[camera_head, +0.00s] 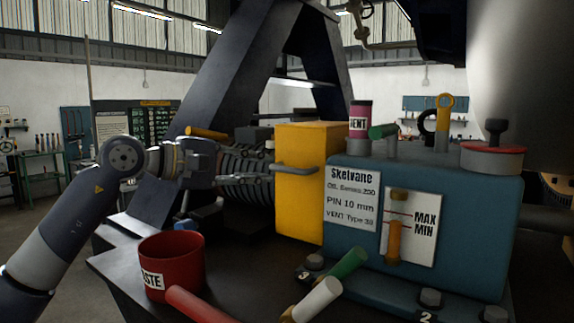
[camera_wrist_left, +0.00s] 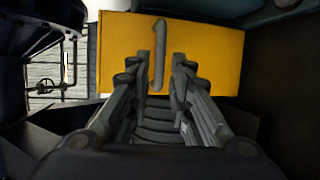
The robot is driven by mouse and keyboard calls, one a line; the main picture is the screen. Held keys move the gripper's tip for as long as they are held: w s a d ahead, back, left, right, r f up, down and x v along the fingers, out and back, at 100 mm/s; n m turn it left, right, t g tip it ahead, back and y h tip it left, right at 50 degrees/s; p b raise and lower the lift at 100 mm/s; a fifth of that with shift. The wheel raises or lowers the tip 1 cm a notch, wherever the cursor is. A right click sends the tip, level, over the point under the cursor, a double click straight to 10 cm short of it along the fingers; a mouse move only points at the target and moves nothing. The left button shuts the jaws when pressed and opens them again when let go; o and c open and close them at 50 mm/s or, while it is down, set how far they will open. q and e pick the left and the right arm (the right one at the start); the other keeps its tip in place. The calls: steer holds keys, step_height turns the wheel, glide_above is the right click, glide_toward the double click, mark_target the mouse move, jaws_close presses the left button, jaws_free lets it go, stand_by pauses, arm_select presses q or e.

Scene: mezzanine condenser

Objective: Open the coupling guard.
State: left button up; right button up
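The coupling guard appears to be the yellow box (camera_head: 301,205), which stands closed against the left end of the blue housing. A grey bar handle (camera_head: 295,169) sticks out from its side. My left gripper (camera_head: 266,166) reaches in from the left with its fingertips just short of the handle. In the left wrist view the gripper (camera_wrist_left: 156,76) has its fingers apart, with the handle (camera_wrist_left: 159,45) ahead between them and the yellow guard (camera_wrist_left: 215,63) behind. I cannot tell whether a finger touches the handle. My right gripper is not in view.
The blue housing (camera_head: 445,220) has a label and a MAX/MIN gauge. A red cup (camera_head: 185,262) stands on the dark bench, front left. Red, green and white handles lie across the front. A ribbed cylinder (camera_head: 245,190) lies behind my gripper.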

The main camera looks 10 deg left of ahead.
mark_target(283, 169)
arm_select(q)
steer(key=p+x, duration=0.1)
steer(key=x, duration=0.5)
steer(key=shift+w+d+p, duration=0.1)
steer(key=shift+d+p, duration=0.05)
steer(key=shift+p, duration=0.15)
steer(key=shift+w+d+f, duration=0.1)
steer(key=shift+w+d, duration=0.05)
steer(key=shift+d, duration=0.1)
steer(key=shift+w, duration=0.1)
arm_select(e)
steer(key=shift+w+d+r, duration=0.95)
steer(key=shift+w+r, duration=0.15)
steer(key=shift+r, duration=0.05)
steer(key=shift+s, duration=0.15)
